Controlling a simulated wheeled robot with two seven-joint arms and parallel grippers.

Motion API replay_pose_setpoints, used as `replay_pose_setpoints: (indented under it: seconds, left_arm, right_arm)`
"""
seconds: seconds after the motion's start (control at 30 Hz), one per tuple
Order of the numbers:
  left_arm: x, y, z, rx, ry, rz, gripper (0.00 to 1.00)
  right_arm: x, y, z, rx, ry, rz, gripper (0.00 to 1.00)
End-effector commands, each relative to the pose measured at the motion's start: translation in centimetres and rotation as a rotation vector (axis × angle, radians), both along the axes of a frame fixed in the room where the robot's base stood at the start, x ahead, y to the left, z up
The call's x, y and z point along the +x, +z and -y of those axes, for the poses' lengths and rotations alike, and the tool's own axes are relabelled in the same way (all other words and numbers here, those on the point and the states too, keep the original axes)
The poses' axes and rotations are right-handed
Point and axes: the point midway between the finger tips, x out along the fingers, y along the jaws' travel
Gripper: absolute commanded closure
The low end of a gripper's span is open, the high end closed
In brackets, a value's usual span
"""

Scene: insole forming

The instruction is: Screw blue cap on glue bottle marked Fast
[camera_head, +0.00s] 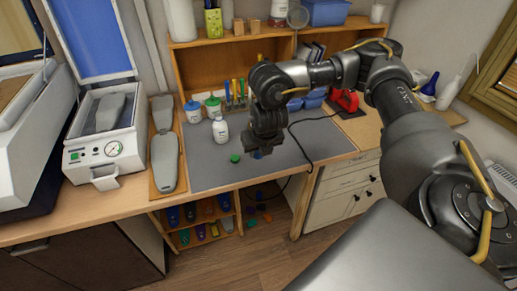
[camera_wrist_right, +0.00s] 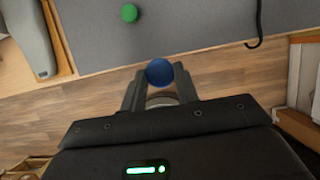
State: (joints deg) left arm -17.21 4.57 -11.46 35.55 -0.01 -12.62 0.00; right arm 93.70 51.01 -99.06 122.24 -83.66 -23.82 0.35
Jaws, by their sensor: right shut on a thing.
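My right gripper (camera_head: 260,148) is shut on a blue cap (camera_head: 257,155) over the front part of the grey mat. In the right wrist view the round blue cap (camera_wrist_right: 159,72) sits between the two fingertips (camera_wrist_right: 158,84). A white bottle (camera_head: 220,131) without a coloured cap stands upright on the mat, left of the gripper and apart from it; its label is too small to read. A loose green cap (camera_head: 235,158) lies on the mat between bottle and gripper, and shows in the wrist view (camera_wrist_right: 129,12). My left gripper is not in view.
Behind the bottle stand a blue-topped bottle (camera_head: 193,110) and a green-topped bottle (camera_head: 213,106). A black cable (camera_head: 303,148) crosses the mat on the right.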

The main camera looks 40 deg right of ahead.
Motion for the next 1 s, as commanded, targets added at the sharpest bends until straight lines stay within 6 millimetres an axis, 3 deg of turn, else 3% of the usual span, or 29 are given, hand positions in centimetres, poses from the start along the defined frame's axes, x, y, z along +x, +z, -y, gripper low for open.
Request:
replay_pose_setpoints:
  seconds: [0.17,0.37,0.47,0.67,0.8,1.0]
  left_arm:
    - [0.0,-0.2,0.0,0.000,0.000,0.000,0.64]
    - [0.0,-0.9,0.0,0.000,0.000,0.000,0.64]
    - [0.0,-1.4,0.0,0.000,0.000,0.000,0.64]
    - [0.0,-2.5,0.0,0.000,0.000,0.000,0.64]
    - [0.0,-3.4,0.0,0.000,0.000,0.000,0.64]
    - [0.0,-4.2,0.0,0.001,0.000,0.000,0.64]
  right_arm:
    - [0.0,-0.1,-0.6,-0.004,-0.068,0.002,0.90]
    - [-0.5,-0.4,-2.4,-0.011,-0.376,0.005,0.90]
    - [-1.0,-0.6,-3.6,-0.013,-0.625,0.007,0.90]
    - [-2.4,-0.4,-6.6,-0.004,-1.294,0.006,0.90]
    - [-3.8,0.5,-8.8,0.001,-1.842,-0.001,0.90]
    - [-5.6,2.1,-11.2,-0.002,-2.432,-0.011,0.90]
